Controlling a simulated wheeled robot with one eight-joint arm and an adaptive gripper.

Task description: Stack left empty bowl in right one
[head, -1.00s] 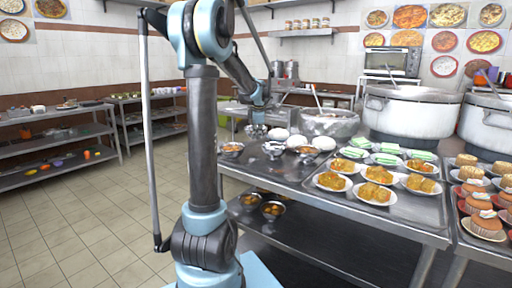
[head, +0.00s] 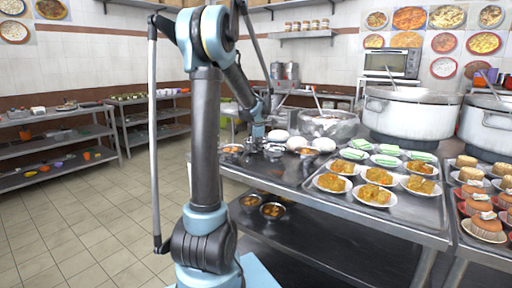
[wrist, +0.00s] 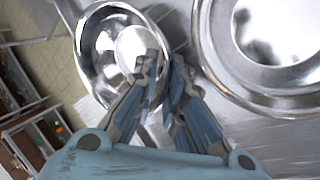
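The left empty bowl (wrist: 98,55), shiny steel, fills the upper left of the wrist view. My gripper (wrist: 165,66) is at its right side, one finger over the inside and the other outside the rim. The fingers are close together and look shut on the bowl wall. In the head view my gripper (head: 262,143) is low at the far left of the counter, and the bowl (head: 273,150) shows beside it, partly hidden. A larger round steel vessel (wrist: 209,50) stands to the right in the wrist view; I cannot tell whether it is the right bowl.
A steel basin (head: 345,128) with a ladle and white round items (head: 323,144) stand close by. Food bowls (head: 306,153) flank the spot. Plates of food (head: 372,195) and a large pot (head: 410,115) fill the counter to the right. The floor at left is clear.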

